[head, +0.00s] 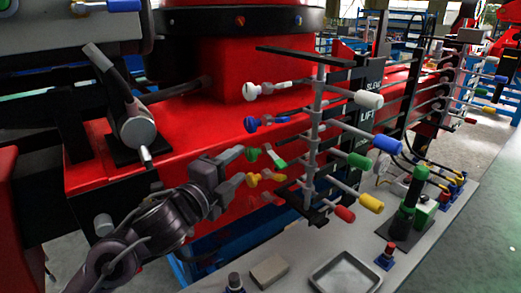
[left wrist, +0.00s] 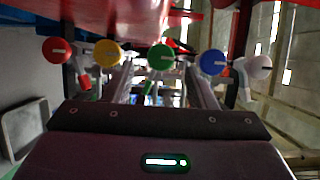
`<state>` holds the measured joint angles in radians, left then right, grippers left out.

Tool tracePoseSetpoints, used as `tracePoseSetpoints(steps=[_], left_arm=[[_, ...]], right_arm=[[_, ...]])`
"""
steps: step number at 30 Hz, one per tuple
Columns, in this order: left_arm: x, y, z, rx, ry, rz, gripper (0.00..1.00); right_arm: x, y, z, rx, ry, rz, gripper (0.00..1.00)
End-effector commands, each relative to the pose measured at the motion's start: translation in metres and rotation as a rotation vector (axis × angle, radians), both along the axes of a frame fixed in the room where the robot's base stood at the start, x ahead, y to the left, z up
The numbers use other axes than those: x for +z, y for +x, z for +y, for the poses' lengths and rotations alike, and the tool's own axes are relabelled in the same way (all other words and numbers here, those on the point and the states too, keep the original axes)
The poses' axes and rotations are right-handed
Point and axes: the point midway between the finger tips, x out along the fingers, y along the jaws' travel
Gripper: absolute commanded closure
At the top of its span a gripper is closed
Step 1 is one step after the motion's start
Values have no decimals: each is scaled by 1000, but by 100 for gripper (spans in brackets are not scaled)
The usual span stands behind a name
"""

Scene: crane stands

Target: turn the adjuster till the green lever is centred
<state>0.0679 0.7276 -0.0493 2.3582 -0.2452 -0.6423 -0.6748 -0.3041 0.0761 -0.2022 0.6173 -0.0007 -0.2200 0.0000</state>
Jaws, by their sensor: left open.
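The crane stand (head: 314,140) carries a row of coloured levers. The green lever (head: 360,161) points right, between the blue and yellow ones. On the left side, the green adjuster (head: 253,154) sits at the end of its rod, between blue and yellow adjusters. My left gripper (head: 240,168) is open, just left of the green and yellow adjusters, jaws toward the stand. In the left wrist view the round green end (left wrist: 161,58) lies straight ahead, near the middle between my jaws. I cannot tell whether the jaws touch it. My right gripper is not in view.
Blue (head: 252,124) and yellow (head: 253,179) adjusters sit close above and below the green one. The red crane body (head: 180,130) is behind my left arm.

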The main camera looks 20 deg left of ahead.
Motion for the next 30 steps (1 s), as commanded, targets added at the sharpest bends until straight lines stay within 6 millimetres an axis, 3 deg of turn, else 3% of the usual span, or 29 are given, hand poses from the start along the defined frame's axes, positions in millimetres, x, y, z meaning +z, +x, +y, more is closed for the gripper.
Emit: tracePoseSetpoints(steps=[10, 22, 30], left_arm=[[2, 51, -14, 1, -2, -1, 49], [0, 61, -17, -1, 1, 0, 49], [0, 61, -17, -1, 1, 0, 82]], right_arm=[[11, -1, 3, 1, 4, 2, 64], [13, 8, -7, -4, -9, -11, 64], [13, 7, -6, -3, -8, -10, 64]])
